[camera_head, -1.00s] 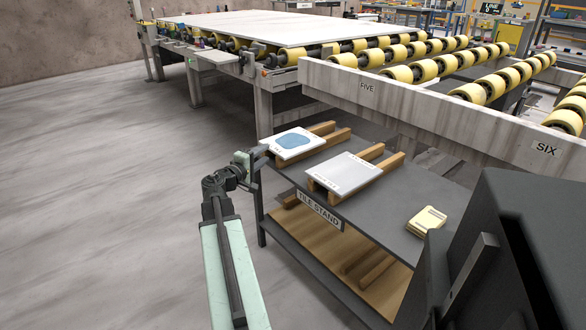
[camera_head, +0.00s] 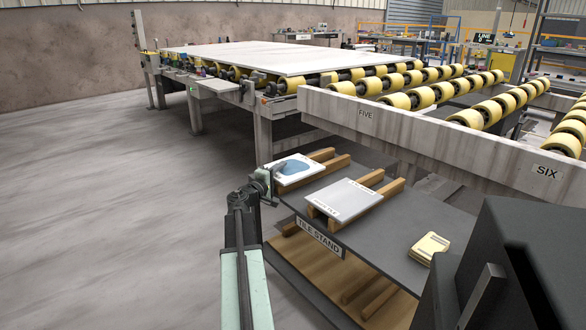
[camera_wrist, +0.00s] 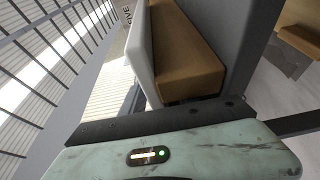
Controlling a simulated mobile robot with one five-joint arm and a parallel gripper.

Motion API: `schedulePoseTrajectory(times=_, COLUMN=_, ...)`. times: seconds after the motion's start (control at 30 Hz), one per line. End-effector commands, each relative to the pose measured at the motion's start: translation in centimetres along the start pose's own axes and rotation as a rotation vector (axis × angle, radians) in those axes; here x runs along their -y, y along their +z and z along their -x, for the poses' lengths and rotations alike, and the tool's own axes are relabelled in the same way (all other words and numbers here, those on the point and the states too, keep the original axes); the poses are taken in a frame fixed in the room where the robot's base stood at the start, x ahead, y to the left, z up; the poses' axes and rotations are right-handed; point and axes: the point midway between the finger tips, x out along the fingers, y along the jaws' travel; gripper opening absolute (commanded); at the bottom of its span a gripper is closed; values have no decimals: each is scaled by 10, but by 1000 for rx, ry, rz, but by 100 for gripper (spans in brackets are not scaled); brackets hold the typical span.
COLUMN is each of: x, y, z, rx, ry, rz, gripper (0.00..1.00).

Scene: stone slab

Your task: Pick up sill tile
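Two thin pale tiles lie on wooden bars on the stand in the head view. The far-left tile (camera_head: 290,177) has a blue patch; the nearer one (camera_head: 348,200) is plain white-grey with small print. The print is too small to tell which is the sill tile. My gripper (camera_head: 268,183) is at the left edge of the blue-patched tile and overlaps its corner in the picture. In the wrist view a white tile edge (camera_wrist: 140,48) beside a wooden bar (camera_wrist: 184,50) is just ahead of my gripper's green body. I cannot make out the finger gap or contact.
The dark tile stand (camera_head: 385,235) has a lower wooden shelf and a label on its front. A small cream stack (camera_head: 429,246) sits at its right end. A beam marked FIVE and SIX (camera_head: 450,145) and a roller line stand behind. The floor at left is clear.

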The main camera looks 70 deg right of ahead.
Motion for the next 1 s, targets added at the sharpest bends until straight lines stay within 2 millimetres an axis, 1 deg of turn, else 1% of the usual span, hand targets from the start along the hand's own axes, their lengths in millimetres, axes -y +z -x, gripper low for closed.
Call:
schedulePoseTrajectory(times=0.17, x=0, y=0, z=0, rx=0, ry=0, rz=0, gripper=36)
schedulePoseTrajectory(times=0.2, x=0, y=0, z=0, rx=0, ry=0, rz=0, gripper=25)
schedulePoseTrajectory(times=0.3, x=0, y=0, z=1, rx=0, ry=0, rz=0, gripper=0)
schedulePoseTrajectory(times=1.0, x=0, y=-1, z=1, rx=-1, ry=-1, rz=-1, gripper=0)
